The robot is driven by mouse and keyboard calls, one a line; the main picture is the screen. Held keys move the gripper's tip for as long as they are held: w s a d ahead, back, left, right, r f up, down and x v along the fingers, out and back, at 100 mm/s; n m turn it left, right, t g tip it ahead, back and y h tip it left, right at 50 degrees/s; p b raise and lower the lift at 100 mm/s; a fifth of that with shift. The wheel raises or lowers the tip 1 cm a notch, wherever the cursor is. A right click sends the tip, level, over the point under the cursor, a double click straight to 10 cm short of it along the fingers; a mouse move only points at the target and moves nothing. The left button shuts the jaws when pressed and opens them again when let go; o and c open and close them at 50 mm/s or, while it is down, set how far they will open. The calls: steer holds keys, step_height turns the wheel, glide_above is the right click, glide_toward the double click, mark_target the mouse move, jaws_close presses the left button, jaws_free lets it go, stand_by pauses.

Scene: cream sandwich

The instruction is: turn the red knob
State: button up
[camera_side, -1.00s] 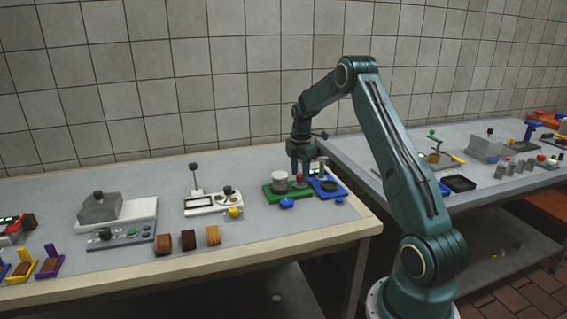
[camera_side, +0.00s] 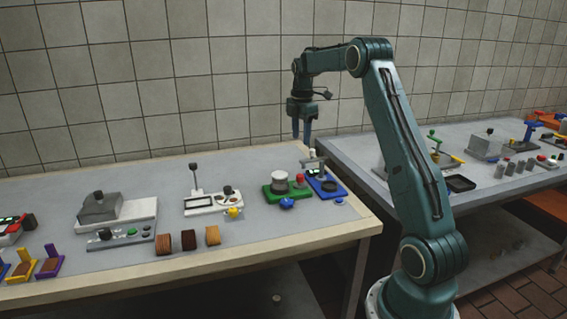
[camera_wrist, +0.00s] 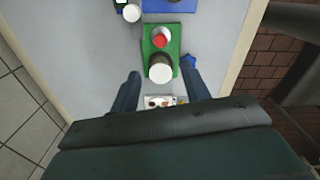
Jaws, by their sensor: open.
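The red knob (camera_side: 300,178) is small and round, on the right part of a green-based device (camera_side: 269,191), beside a white-topped cylinder (camera_side: 280,177). In the wrist view the red knob (camera_wrist: 160,41) shows from above on the green base (camera_wrist: 148,53), just beyond the white round top (camera_wrist: 160,73). My gripper (camera_side: 302,137) is open and empty, pointing down, well above the knob and apart from it. In the wrist view its two fingers (camera_wrist: 160,72) stand on either side of the white top.
A blue-based device (camera_side: 327,186) stands right beside the green one. A white device (camera_side: 212,203) with an upright lever and several brown blocks (camera_side: 188,240) are to the left. The table's front edge (camera_side: 250,244) is near; the space above the table is free.

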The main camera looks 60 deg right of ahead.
steer(key=shift+a+f+m+h, duration=0.2)
steer(key=shift+a+m+h, duration=0.65)
steer(key=shift+m, duration=4.05)
steer(key=shift+a+f+m+h, duration=0.25)
steer(key=shift+a+m+h, duration=0.6)
steer(key=shift+m, duration=4.05)
steer(key=shift+a+f+m+h, duration=0.2)
steer(key=shift+a+m+h, duration=0.65)
steer(key=shift+m, duration=4.05)
steer(key=shift+a+y, duration=0.35)
steer(key=shift+a, duration=0.05)
